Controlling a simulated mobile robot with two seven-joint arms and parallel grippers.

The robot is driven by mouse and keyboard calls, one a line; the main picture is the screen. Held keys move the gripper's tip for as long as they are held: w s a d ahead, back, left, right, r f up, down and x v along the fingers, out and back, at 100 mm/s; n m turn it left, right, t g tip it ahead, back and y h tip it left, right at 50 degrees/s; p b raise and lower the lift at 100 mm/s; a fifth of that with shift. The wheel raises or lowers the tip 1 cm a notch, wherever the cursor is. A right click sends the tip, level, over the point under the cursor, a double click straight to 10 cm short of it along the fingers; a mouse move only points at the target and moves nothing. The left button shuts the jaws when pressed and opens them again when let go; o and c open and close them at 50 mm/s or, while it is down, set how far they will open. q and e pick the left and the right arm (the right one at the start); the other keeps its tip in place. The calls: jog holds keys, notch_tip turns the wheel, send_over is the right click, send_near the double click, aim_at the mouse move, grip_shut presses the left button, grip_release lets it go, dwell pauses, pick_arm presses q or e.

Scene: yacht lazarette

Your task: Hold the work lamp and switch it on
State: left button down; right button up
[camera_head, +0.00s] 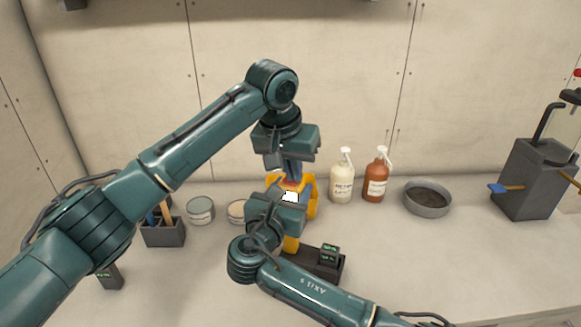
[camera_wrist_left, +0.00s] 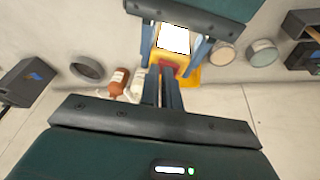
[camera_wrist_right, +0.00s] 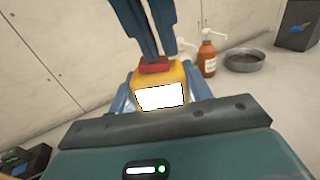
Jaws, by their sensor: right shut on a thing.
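The yellow work lamp (camera_head: 311,198) is between my two grippers in the head view. Its front panel (camera_wrist_right: 160,97) is bright, even white, and a red switch (camera_wrist_right: 154,66) is on its top. My right gripper (camera_wrist_right: 157,98) is shut on the lamp body, one finger on each side. My left gripper (camera_head: 291,178) points down from above, fingers together and empty. Its fingertips are at the red switch, touching or very close; the left wrist view also shows the switch (camera_wrist_left: 169,67) just beyond them. My right gripper hides part of the lamp in the head view.
A black tray (camera_head: 338,275) with a small dark device is below and right of the lamp. A cream bottle (camera_head: 342,181), a brown bottle (camera_head: 376,179) and a grey bowl (camera_head: 428,200) stand right. Cans (camera_head: 200,211) and a tool holder (camera_head: 163,232) stand left. The front right counter is clear.

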pick_arm(q)
jog(key=shift+s+f, duration=0.2)
jog(key=shift+f, duration=0.3)
jog(key=shift+w+a, duration=0.4)
jog(key=shift+a, duration=0.5)
jog(key=r, duration=0.5)
jog(key=shift+d, duration=0.25)
jog(key=d+v, duration=0.2)
jog(key=v, duration=0.8)
jog(key=shift+s+a, duration=0.2)
jog(key=shift+a, duration=0.05)
jog(key=x, duration=0.4)
jog(key=a+x, duration=0.1)
jog(key=x, duration=0.7)
jog(key=shift+s+a+f, duration=0.1)
jog(key=shift+a+f, duration=0.2)
jog(key=shift+f, duration=0.05)
jog(key=shift+d+f, duration=0.15)
jog(key=shift+f, duration=0.35)
